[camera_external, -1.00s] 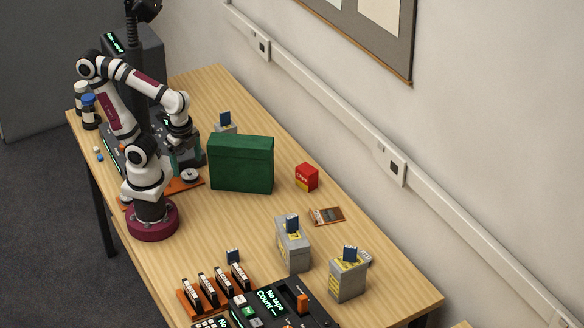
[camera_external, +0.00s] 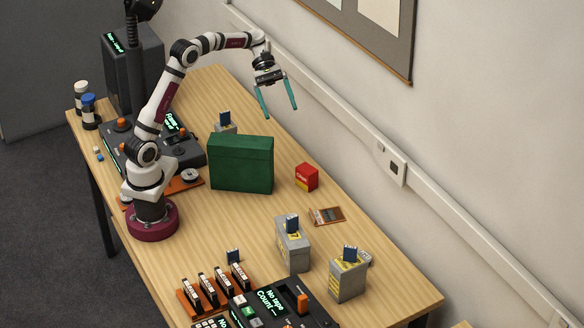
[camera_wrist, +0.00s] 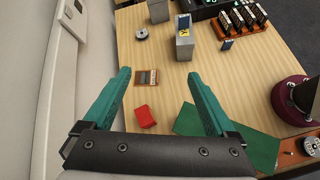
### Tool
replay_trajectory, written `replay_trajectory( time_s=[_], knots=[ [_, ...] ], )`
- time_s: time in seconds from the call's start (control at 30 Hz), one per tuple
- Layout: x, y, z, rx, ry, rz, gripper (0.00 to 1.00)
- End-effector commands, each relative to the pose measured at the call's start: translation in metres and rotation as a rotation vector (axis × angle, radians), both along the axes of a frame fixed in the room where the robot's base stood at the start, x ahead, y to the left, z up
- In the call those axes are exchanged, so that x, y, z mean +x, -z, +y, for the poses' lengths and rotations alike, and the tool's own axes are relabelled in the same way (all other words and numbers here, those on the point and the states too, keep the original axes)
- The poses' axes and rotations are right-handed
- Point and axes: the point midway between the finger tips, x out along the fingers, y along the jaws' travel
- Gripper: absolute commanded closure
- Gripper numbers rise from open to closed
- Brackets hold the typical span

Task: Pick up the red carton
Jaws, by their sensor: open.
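The red carton (camera_external: 306,177) is a small box on the table, to the right of the green box (camera_external: 241,164). In the wrist view the red carton (camera_wrist: 145,116) lies between my two fingers, nearer the left one. My gripper (camera_external: 280,113) is open and empty, with teal fingers spread wide. It is raised high above the table, beyond the green box and up and left of the carton in the external view. The green box (camera_wrist: 250,145) shows under the right finger in the wrist view, partly hidden by it.
A brown card (camera_external: 327,216) lies flat near the carton. Grey boxes with blue tabs (camera_external: 293,247) (camera_external: 347,279) stand in the foreground. Another grey box (camera_external: 228,128) is behind the green box. The wall (camera_external: 480,150) runs along the table's right edge.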

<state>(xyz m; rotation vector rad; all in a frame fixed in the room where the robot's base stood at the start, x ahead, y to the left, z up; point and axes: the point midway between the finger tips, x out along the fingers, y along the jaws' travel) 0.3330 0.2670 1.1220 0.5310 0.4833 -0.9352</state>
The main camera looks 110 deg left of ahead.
Motion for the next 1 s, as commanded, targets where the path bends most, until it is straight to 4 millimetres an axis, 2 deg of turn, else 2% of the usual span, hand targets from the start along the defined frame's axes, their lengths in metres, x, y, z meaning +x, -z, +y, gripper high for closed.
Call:
replay_trajectory(
  time_s=[0.03, 0.1, 0.2, 0.3, 0.4, 0.5, 0.57, 0.9, 1.0],
  knots=[
    [-0.007, 0.008, 0.035, -0.081, -0.122, 0.001, 0.09],
    [-0.020, 0.016, 0.081, -0.204, -0.285, -0.009, 0.09],
    [-0.047, 0.034, 0.136, -0.366, -0.477, -0.033, 0.09],
    [-0.041, 0.107, 0.127, -0.362, -0.459, -0.024, 0.09],
    [-0.041, 0.161, 0.127, -0.354, -0.455, -0.027, 0.09],
    [-0.040, 0.191, 0.127, -0.351, -0.455, -0.029, 0.09],
    [-0.036, 0.199, 0.124, -0.348, -0.453, -0.029, 0.09],
    [0.032, 0.233, 0.080, -0.346, -0.450, -0.028, 0.09],
    [0.041, 0.237, 0.074, -0.346, -0.451, -0.029, 0.09]
  ],
)
